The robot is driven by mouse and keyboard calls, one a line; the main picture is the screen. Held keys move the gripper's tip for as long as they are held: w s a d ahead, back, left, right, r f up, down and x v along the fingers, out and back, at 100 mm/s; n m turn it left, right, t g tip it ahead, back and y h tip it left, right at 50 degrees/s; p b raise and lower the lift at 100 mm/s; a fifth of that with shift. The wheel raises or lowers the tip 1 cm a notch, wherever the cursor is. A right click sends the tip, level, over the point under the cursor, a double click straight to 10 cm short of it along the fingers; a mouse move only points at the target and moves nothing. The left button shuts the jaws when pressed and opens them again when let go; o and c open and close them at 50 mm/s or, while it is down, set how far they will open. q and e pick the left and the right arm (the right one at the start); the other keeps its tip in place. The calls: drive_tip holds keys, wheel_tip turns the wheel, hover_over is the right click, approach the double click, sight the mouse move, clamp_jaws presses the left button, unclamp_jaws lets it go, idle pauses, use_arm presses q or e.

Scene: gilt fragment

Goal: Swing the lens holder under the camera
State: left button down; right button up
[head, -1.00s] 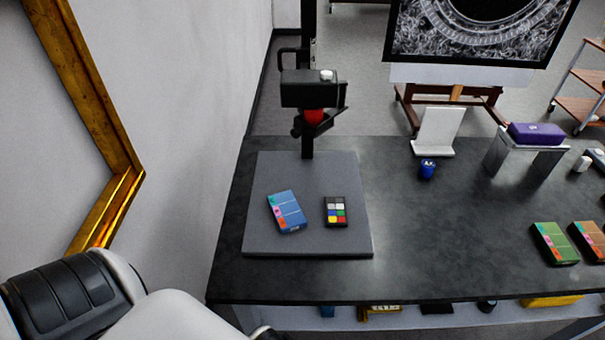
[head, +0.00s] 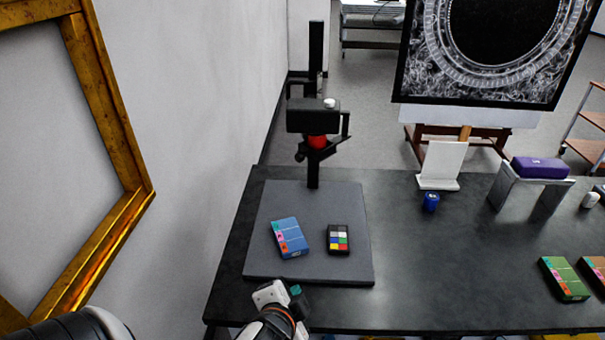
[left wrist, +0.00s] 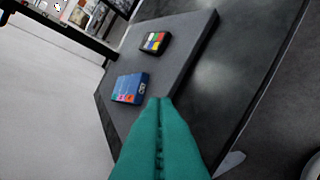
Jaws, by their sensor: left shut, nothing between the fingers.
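The camera (head: 313,117) is a black box on a dark upright column at the back of a grey baseboard (head: 350,265). A red round part (head: 317,142) sits just below it. The lens holder (head: 321,154) appears to be the dark angled bracket around and under the red part; its exact swing position is hard to tell. My left gripper (head: 290,292) is at the front edge of the baseboard, well in front of the camera and lower. In the left wrist view its teal fingers (left wrist: 161,100) are closed together with nothing between them. My right gripper is out of view.
A blue box (head: 289,238) and a colour chart (head: 338,239) lie on the baseboard. A blue jar (head: 431,202), a white stand (head: 442,166) and a purple case (head: 540,167) on a metal riser stand right. A gilt frame (head: 108,110) leans along the left wall.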

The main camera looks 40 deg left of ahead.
sight(307, 155)
use_arm(q)
drive_tip(key=w+r+m+t+y, duration=0.4)
drive_tip(key=r+m+t, duration=0.3)
drive_tip(key=r, duration=0.9)
drive_tip(key=shift+m, duration=0.3)
drive_tip(key=a+p+x, duration=0.1)
drive_tip(key=p+x, duration=0.1)
drive_tip(key=x, duration=0.2)
drive_tip(key=p+x, duration=0.1)
drive_tip(key=x, duration=0.3)
drive_tip(key=s+a+p+x, duration=0.1)
drive_tip(key=p+x, duration=0.1)
drive_tip(key=x, duration=0.3)
drive_tip(key=shift+s+a+f+p, duration=0.1)
drive_tip(key=shift+a+p, duration=0.2)
